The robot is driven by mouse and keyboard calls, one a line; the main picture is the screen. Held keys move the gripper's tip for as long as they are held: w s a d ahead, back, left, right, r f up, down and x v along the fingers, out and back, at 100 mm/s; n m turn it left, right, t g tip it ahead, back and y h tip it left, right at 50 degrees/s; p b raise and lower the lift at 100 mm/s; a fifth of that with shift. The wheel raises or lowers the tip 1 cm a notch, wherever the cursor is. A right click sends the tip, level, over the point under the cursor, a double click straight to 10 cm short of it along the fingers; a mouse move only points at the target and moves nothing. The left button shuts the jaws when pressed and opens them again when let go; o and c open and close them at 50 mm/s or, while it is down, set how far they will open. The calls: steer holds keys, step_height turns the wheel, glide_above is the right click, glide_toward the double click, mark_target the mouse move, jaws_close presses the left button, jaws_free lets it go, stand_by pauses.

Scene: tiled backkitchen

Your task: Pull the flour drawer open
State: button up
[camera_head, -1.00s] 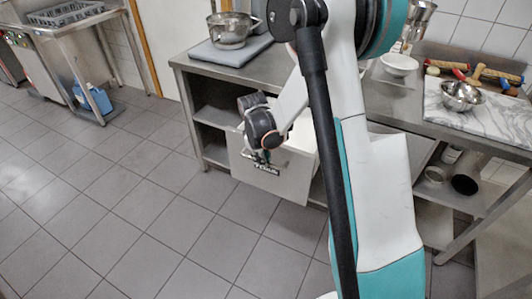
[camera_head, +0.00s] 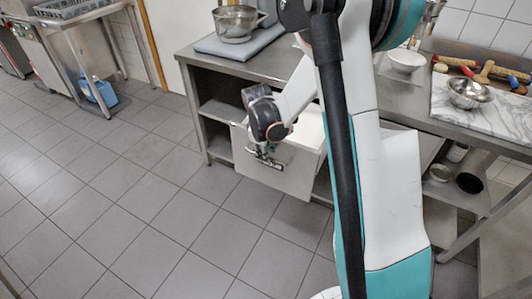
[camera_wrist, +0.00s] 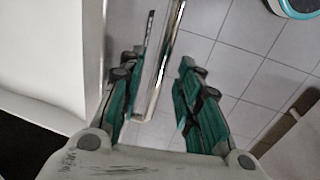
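The flour drawer (camera_head: 292,173) is a pale box with a flat front under the steel counter. It stands out from the counter, and its white inside shows behind the front. In the wrist view, its handle (camera_wrist: 158,75) is a shiny bar running between my green fingers. My gripper (camera_head: 265,158) is at the upper part of the drawer front. In the wrist view, my gripper (camera_wrist: 160,75) has its fingers apart on both sides of the bar, with a gap at the right finger. Contact at the left finger cannot be told.
The steel counter (camera_head: 270,68) carries a pot (camera_head: 236,24), a white bowl (camera_head: 405,60) and a marble board (camera_head: 455,105) with a metal bowl (camera_head: 468,93). Open shelves flank the drawer. The tiled floor (camera_head: 130,200) in front and to the left is clear.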

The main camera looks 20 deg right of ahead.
step_height(320, 180, up, 11)
steer(key=s+a, duration=0.1)
steer(key=shift+s+a, duration=0.15)
steer(key=shift+a, duration=0.15)
steer(key=shift+f, duration=0.1)
steer(key=s+a+r+m+t, duration=0.3)
steer(key=s+a+r, duration=0.1)
steer(key=s+r, duration=0.65)
steer(key=s+a+m+t+y, duration=0.1)
steer(key=s+m, duration=0.1)
steer(key=s, duration=0.4)
steer(key=s+a+r+m+t, duration=0.1)
steer(key=s+m, duration=0.1)
steer(key=s, duration=0.4)
steer(key=shift+s+a+m+t+y, duration=0.3)
steer(key=shift+s+t+y, duration=0.1)
